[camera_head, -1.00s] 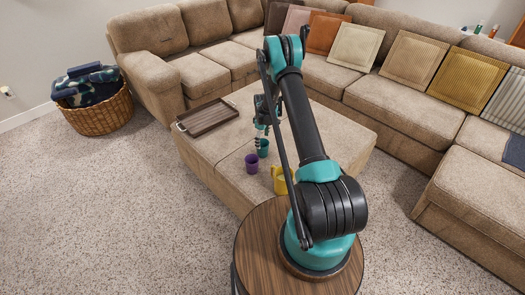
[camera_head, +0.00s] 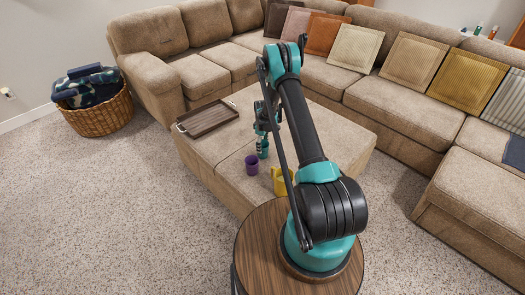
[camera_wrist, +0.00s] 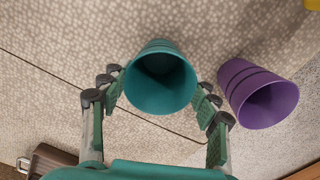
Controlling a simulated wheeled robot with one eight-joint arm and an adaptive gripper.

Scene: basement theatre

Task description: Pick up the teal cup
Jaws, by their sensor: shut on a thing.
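The teal cup (camera_wrist: 160,80) shows in the wrist view between the two fingers of my gripper (camera_wrist: 160,92), its open mouth facing the camera. The fingertips touch it on both sides, and my gripper is shut on it. In the head view my gripper (camera_head: 263,145) is low over the ottoman, and the cup is hard to tell apart from the teal and black fingers there. I cannot tell whether the cup's base rests on the ottoman.
A purple cup (camera_head: 252,163) stands close beside the teal cup; it also shows in the wrist view (camera_wrist: 258,94). A yellow mug (camera_head: 280,181) stands nearer my base. A wooden tray (camera_head: 208,118) lies on the ottoman (camera_head: 325,125). A sectional sofa surrounds its far side.

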